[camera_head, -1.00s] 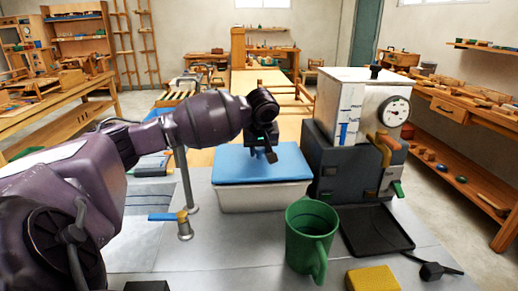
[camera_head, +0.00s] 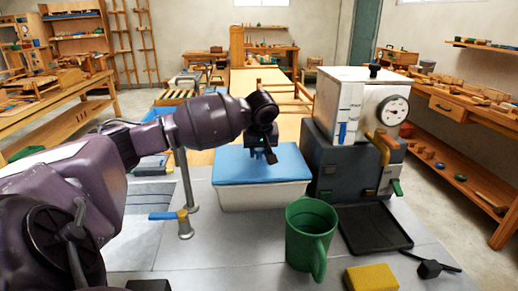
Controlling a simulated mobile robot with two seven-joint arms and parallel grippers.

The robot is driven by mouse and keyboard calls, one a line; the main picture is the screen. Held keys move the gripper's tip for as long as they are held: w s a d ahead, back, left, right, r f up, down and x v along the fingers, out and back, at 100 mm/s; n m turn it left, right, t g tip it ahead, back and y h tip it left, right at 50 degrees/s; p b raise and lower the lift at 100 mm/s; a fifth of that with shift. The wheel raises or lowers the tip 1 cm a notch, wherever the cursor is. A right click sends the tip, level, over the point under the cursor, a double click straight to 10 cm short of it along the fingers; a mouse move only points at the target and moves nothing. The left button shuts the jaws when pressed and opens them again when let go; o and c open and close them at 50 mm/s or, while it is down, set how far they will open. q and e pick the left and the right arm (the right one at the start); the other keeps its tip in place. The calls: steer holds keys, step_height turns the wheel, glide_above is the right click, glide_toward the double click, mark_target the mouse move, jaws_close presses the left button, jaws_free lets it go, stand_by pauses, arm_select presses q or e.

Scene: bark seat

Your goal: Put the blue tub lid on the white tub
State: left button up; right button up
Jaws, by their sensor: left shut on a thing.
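The blue tub lid (camera_head: 235,166) lies over the top of the white tub (camera_head: 262,196) in the middle of the counter. Its front edge runs along the tub's front rim. I cannot tell whether it is pressed fully down. My left gripper (camera_head: 271,157) is above the lid's right-hand part, fingers pointing down, shut on the lid. The grip itself is small and partly hidden by the dark fingers. My right gripper is not in view.
A grey machine with a dial (camera_head: 352,135) stands close to the tub's right side. A green mug (camera_head: 309,237), a yellow sponge (camera_head: 371,278) and a black tray (camera_head: 375,229) are in front. A tap (camera_head: 184,222) and sink are at the left.

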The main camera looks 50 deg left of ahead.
arm_select(q)
steer(key=shift+f, duration=0.3)
steer(key=o, duration=1.4)
steer(key=shift+c, duration=0.2)
